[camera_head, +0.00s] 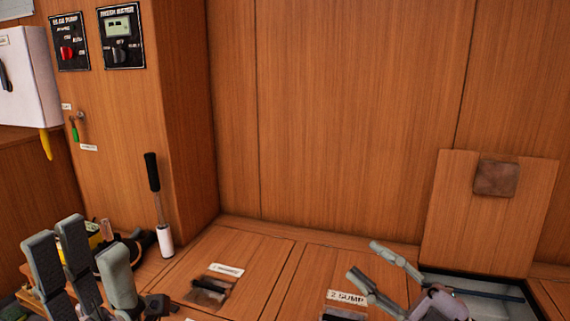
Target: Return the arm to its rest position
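My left gripper (95,255) is at the lower left with its grey fingers pointing up and spread apart. Nothing shows between them. My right gripper (374,268) is at the lower right, beside the open floor hatch (510,284). Its two visible grey fingers point up and left with a gap between them, and I see nothing held there. The lower parts of both grippers run out at the bottom edge.
A lifted hatch board (485,222) leans on the back wall behind the opening. A black-handled lever (153,172) stands near my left gripper, with cluttered gear (125,245) behind. Closed floor boards (248,255) lie between my grippers. Switch panels (121,37) are on the left cabinet.

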